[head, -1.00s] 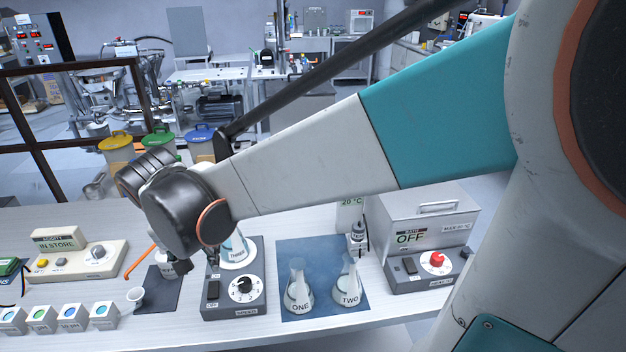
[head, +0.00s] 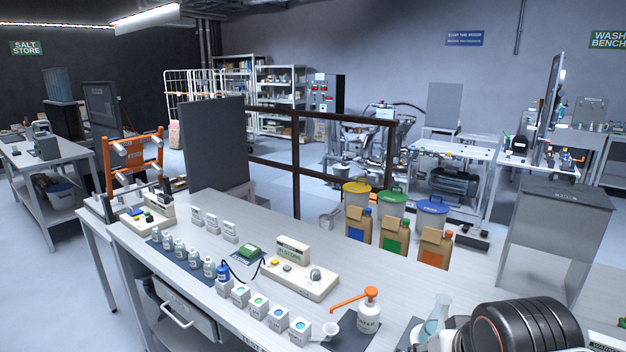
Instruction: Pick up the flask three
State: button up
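A clear conical flask (head: 437,312) with bluish contents stands out at the bottom right of the head view, near the front of the bench. Only its neck and upper body show; its lower part is hidden and no label can be read on it now. My dark ribbed wrist (head: 527,326) fills the bottom right corner, close to the flask's right side in the picture. My gripper's fingertips cannot be made out there, so whether they touch the flask is unclear. The flasks marked one and two are out of view.
A control box (head: 298,277) and several small blocks lie further left. Brown bags (head: 397,234) and lidded bins stand behind.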

aim_at(434, 323)
jog(key=i+j, duration=0.1)
jog(key=j, duration=0.3)
jog(key=i+j+z, duration=0.1)
jog(key=j, duration=0.35)
jog(key=i+j, duration=0.1)
jog(key=j, duration=0.3)
jog(key=z, duration=0.05)
